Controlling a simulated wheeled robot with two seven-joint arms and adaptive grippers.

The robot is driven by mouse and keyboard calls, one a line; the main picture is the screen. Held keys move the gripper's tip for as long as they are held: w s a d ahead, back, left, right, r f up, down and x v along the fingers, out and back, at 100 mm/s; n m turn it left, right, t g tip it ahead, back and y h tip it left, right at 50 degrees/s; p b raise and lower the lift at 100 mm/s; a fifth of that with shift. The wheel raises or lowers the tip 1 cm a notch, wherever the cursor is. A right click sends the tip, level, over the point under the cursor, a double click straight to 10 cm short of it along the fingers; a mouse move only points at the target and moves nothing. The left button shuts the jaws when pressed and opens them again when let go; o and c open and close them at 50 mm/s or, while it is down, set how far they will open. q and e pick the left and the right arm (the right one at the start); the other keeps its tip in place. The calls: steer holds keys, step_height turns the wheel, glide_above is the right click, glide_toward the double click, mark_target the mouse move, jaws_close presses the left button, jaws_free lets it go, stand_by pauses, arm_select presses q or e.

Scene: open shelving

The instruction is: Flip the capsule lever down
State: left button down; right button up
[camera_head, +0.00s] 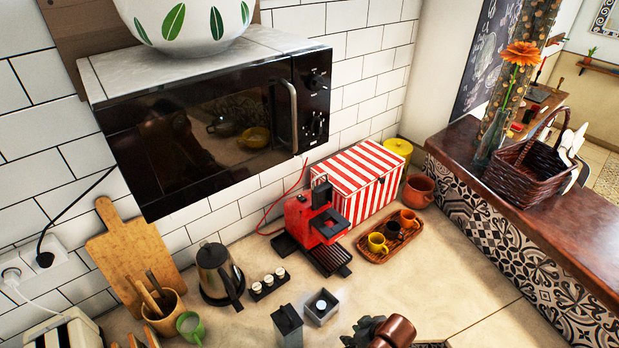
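The red capsule machine (300,217) stands on the counter in front of the striped box. Its lever (321,193) stands up at the top of the machine, tilted up rather than lying flat. My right gripper (361,330) seems to be the dark shape at the bottom edge, right of centre, well below and apart from the machine. Its fingers are too small and cut off to tell open from shut.
A wooden tray with cups (372,251) lies right of the machine, and a striped box (358,178) stands behind. A kettle (214,270), capsule holder (268,286), grey box (320,307) and dark canister (288,326) stand left and in front. The microwave (205,125) overhangs the counter.

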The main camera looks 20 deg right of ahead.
steer(key=s+d+f+m+h, duration=0.2)
steer(key=s+d+f, duration=0.15)
steer(key=s, duration=0.35)
steer(key=s+d+f+g+b, duration=0.1)
steer(key=s+d+f+b, duration=0.1)
steer(key=f, duration=1.4)
steer(key=s+d+f+g+b, duration=0.1)
steer(key=s+f+g, duration=0.15)
steer(key=f, duration=1.35)
steer(key=s+f+b, duration=0.3)
steer(key=s+f, duration=1.7)
steer(key=s, duration=0.2)
steer(key=shift+s+a+g, duration=0.35)
steer(key=shift+s+a, duration=0.05)
